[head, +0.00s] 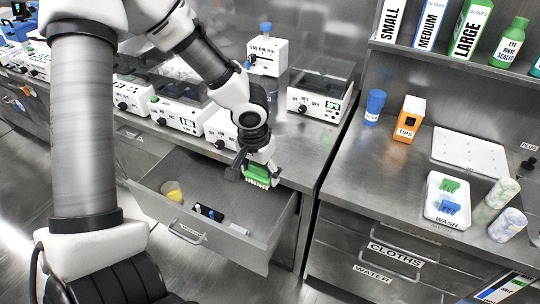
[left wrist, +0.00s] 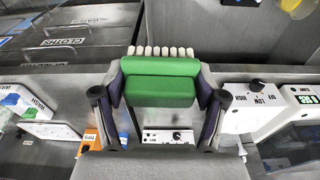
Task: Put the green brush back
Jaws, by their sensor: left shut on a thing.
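My left gripper (head: 250,168) is shut on the green brush (head: 257,173), above the right part of an open drawer (head: 262,240). The brush's pale bristles point down in the head view. In the left wrist view the green brush (left wrist: 160,82) sits between the two fingers (left wrist: 160,103), bristles toward the top of the picture. A white tray labelled WASH (head: 432,212) stands on the right counter, well apart from the gripper. It holds a green piece (head: 450,185) and a blue piece (head: 450,207). My right gripper does not show.
The open drawer holds a yellow item (head: 171,189), a dark item with blue, and a white piece (head: 238,229). White instruments line the left counter. On the right counter are a blue-capped bottle (head: 375,106), an orange TIPS box (head: 409,118) and two speckled rolls.

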